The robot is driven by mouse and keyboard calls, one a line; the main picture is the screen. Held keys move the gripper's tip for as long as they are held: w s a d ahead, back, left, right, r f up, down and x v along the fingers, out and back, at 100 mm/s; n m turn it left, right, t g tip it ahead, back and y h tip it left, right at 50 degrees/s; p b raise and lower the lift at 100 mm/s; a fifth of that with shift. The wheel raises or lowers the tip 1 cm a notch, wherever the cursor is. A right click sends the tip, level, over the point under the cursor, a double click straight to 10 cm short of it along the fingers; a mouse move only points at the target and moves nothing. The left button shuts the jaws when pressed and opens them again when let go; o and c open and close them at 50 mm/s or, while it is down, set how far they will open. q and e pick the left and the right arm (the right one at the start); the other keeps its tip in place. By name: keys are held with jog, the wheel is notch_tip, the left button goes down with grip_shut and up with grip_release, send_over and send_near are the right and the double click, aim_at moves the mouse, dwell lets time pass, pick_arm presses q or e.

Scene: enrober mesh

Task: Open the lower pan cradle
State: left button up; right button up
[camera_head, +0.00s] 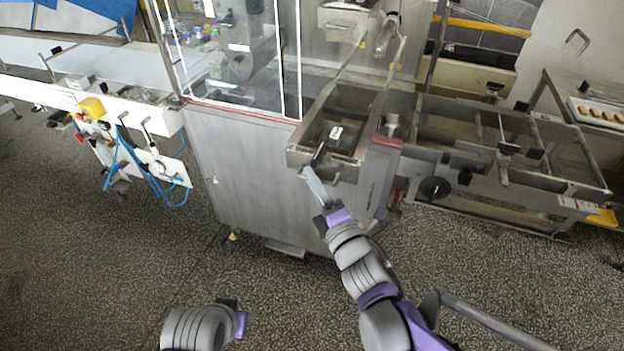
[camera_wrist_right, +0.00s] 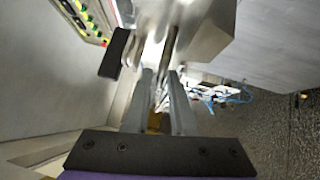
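The lower pan cradle appears to be the open metal trough (camera_head: 297,157) at the front of the steel machine, below a smaller upper metal box (camera_head: 343,22). A black handle (camera_head: 318,155) shows at its front edge. My right gripper (camera_head: 312,178) reaches up to that front edge, close to the handle. In the right wrist view, the right gripper's two grey fingers (camera_wrist_right: 163,82) are close together with a narrow gap, their tips near a metal part (camera_wrist_right: 205,25). Whether they touch or grip it is unclear. My left arm's end (camera_head: 230,312) is low in the head view, away from the machine; its fingers are not clear.
A glass-fronted cabinet (camera_head: 235,55) is left of the trough. A metal frame table (camera_head: 500,150) stands to the right, with a tray (camera_head: 598,112) beyond. A white conveyor with blue cables (camera_head: 122,150) is at left. The speckled floor (camera_head: 120,250) in front is clear.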

jog(key=v, duration=1)
jog(key=shift+s, duration=0.25)
jog(key=shift+d, duration=0.1)
jog(key=d+f+m+g+h, duration=0.1)
jog(key=d+f+m+h, duration=0.25)
jog(key=d+m, duration=0.3)
jog(key=d+f+m+g+h, duration=0.1)
jog(key=d+f+m+h, duration=0.2)
jog(key=d+m+h, duration=0.3)
jog(key=s+d+f+m+g, duration=0.4)
jog(key=s+f+m+g, duration=0.5)
jog(key=s+m, duration=0.4)
jog(key=shift+d+f, duration=0.2)
jog(key=shift+f, duration=0.1)
